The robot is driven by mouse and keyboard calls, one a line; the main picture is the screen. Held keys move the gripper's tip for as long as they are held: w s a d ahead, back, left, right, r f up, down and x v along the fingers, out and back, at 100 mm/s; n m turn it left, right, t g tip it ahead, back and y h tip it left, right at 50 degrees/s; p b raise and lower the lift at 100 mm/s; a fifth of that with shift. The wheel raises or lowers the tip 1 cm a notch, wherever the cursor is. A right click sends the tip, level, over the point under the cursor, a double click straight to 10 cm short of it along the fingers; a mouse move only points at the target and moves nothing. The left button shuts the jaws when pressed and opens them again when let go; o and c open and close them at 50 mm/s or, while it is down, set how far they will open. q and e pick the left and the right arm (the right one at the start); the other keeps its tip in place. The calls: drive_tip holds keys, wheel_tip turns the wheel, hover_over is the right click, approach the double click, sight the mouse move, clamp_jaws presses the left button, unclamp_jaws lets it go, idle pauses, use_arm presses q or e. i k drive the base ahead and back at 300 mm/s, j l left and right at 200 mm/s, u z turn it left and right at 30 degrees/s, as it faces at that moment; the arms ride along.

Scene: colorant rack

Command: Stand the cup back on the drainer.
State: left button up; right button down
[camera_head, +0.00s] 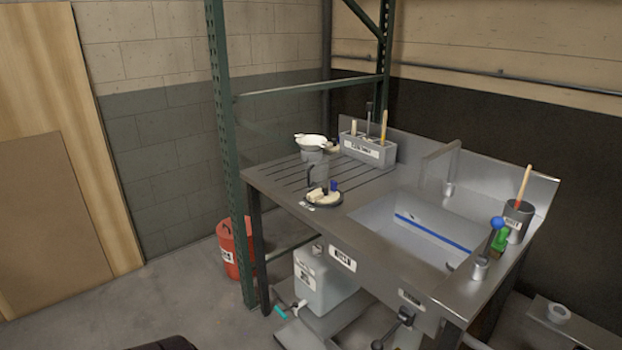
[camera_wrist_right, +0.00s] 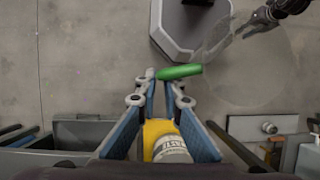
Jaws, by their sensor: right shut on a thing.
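In the right wrist view my right gripper (camera_wrist_right: 162,76) has its blue-padded fingers closed at the tips on a short green handle (camera_wrist_right: 181,71). A clear, faint, round shape, apparently the see-through cup (camera_wrist_right: 245,60), joins the handle's right end. Its outline is hard to make out, and the floor shows through it. The drainer (camera_head: 279,178) is the grooved steel board left of the sink in the head view. A grey pot (camera_head: 313,157) with a white top stands at its back. Neither gripper shows clearly in the head view.
The sink basin (camera_head: 425,232) lies right of the drainer. A grey holder with brushes (camera_head: 368,148) stands behind it. A can with a brush (camera_head: 517,220) is at the right edge. A green post (camera_head: 228,150) rises by the left end. A red bucket (camera_head: 235,247) is on the floor.

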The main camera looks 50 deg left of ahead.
sight(343, 184)
drive_tip(key=j, duration=0.6)
drive_tip(key=i+j, duration=0.15)
drive_tip(key=j, duration=1)
drive_tip(key=i+j, duration=0.1)
drive_tip(key=j, duration=0.5)
drive_tip(key=j+u, duration=0.1)
drive_tip(key=j, duration=0.5)
drive_tip(key=i+j, duration=0.15)
drive_tip(key=j, duration=0.4)
drive_tip(key=i+j, duration=0.1)
drive_tip(key=j, duration=0.5)
